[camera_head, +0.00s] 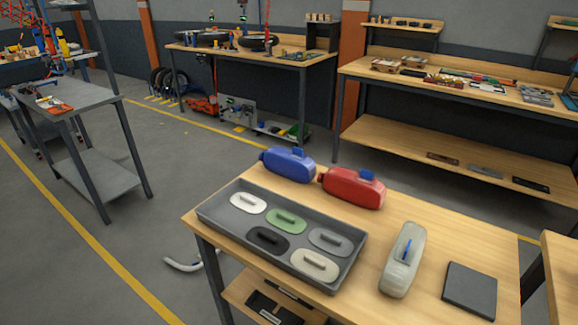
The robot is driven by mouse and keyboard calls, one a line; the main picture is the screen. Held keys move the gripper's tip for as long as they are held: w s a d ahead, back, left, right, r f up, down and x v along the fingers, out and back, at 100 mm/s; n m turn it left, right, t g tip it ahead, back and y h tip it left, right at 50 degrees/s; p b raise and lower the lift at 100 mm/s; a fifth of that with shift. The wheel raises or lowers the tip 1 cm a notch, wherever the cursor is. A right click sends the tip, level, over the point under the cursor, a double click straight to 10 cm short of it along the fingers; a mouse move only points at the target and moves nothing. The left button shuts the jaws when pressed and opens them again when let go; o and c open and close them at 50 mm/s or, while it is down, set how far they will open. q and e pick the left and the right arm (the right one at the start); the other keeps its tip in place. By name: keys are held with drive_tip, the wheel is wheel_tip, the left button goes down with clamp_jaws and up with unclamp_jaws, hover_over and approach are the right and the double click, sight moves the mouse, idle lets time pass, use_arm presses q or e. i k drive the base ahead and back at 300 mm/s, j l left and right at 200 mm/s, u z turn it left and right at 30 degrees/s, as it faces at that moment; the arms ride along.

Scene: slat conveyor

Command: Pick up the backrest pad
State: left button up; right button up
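No piece is clearly marked as the backrest pad. A flat dark grey square pad (470,290) lies near the right front corner of the wooden table (395,222), and it may be the one. A grey tray (213,219) on the table's left part holds several oval pieces with raised grips: a white one (249,203), a green one (287,221), a grey one (330,240), a black one (268,241) and a cream one (315,266). Neither of my grippers is in view.
A blue bottle-shaped container (287,163) and a red one (351,188) lie behind the tray. A translucent one (402,262) lies between tray and dark pad. A lower shelf (262,302) is under the table. Workbenches (250,60) stand behind; a grey cart (75,103) stands left.

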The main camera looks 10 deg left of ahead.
sight(276, 160)
drive_tip(key=k, duration=0.45)
drive_tip(key=k+z, duration=0.25)
drive_tip(key=z, duration=2.85)
drive_tip(key=k+j, duration=0.45)
drive_tip(key=j, duration=0.2)
drive_tip(key=k+j, duration=0.5)
drive_tip(key=j, duration=0.15)
drive_tip(key=k+j, duration=0.45)
drive_tip(key=j, duration=0.25)
drive_tip(key=k+j, duration=0.5)
drive_tip(key=j, duration=0.15)
drive_tip(key=z, duration=0.05)
